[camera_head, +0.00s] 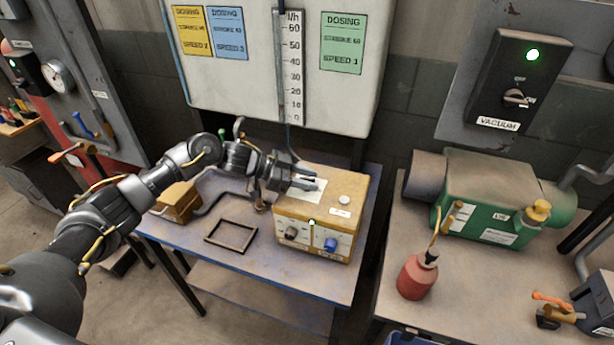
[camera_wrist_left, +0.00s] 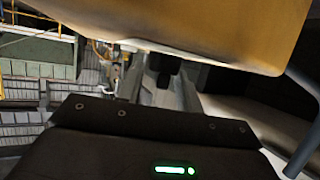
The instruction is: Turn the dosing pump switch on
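The dosing pump (camera_head: 318,215) is a yellow box on the blue-edged table. Its front has a dark knob (camera_head: 292,233), a blue knob (camera_head: 330,244) and a small lit green lamp (camera_head: 312,222). A pale plate (camera_head: 318,193) and a round white button-like part (camera_head: 344,200) are on its top. My left gripper (camera_head: 310,183) is over the pump's top by the pale plate, its fingers apart. The left wrist view shows the fingers (camera_wrist_left: 160,88) apart, with a small dark piece between them below a yellow surface (camera_wrist_left: 200,30). The switch is not clearly visible. My right gripper is not in view.
A black frame (camera_head: 231,236) lies left of the pump. A wall panel (camera_head: 260,60) with a scale and dosing cards hangs behind. A green vacuum pump (camera_head: 490,195) and red bottle (camera_head: 417,275) stand on the right table. A vacuum switch box (camera_head: 520,80) is above.

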